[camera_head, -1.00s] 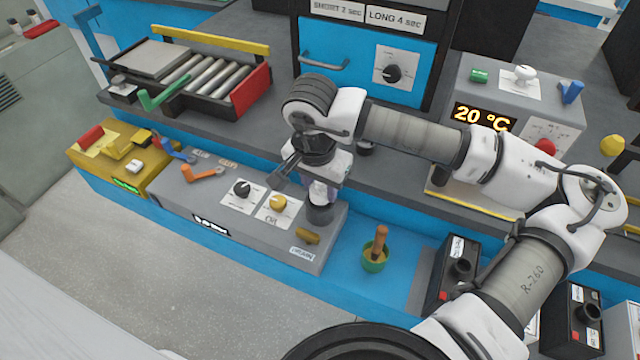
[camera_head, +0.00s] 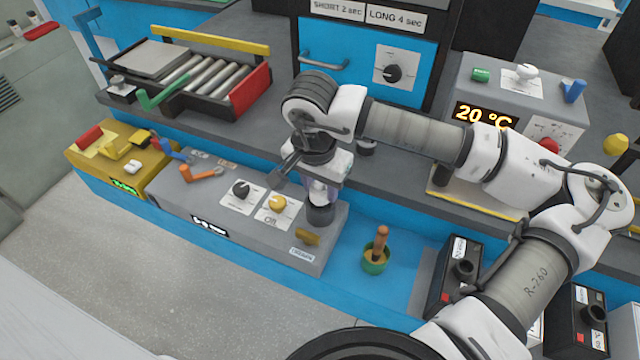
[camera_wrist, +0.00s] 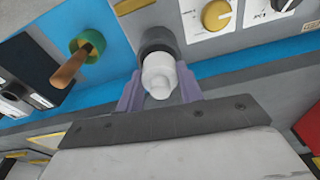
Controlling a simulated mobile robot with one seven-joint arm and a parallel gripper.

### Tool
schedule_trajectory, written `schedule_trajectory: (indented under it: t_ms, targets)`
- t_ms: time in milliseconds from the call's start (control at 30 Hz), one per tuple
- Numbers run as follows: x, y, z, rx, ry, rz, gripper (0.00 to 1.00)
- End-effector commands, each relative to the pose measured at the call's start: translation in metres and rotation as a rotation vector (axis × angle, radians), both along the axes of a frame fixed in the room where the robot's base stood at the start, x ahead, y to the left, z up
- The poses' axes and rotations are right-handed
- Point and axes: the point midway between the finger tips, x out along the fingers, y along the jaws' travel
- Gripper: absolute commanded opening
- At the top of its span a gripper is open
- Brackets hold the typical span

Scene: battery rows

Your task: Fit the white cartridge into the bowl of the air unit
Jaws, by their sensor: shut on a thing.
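The air unit (camera_head: 225,238) is a long grey box with a black knob and a yellow knob on top. Its bowl (camera_head: 320,214), a short dark grey cylinder, stands at the box's right end. In the wrist view the bowl (camera_wrist: 155,40) lies just beyond the white cartridge (camera_wrist: 158,74). My gripper (camera_wrist: 158,88) has its purple fingers shut on the cartridge, one on each side. In the head view my gripper (camera_head: 320,190) is right above the bowl. The cartridge's far end meets the bowl's mouth in the picture; how deep it sits, I cannot tell.
A green pot with a wooden handle (camera_head: 376,250) stands on the blue bench right of the unit. Black boxes (camera_head: 455,270) are further right. A yellow unit (camera_head: 115,155) with coloured levers is at left. A roller tray (camera_head: 190,75) sits behind.

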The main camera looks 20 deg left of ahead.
Motion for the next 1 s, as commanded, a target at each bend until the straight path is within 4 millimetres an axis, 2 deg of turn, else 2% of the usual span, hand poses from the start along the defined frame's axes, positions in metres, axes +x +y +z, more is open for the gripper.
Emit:
schedule_trajectory:
  t_ms: [900, 933, 1000]
  targets:
    - [0.0, 0.0, -0.019, 0.0, 0.0, 0.0, 0.11]
    - [0.0, 0.0, -0.017, 0.0, 0.0, 0.0, 0.4]
    - [0.0, 0.0, -0.017, 0.0, 0.001, 0.0, 0.5]
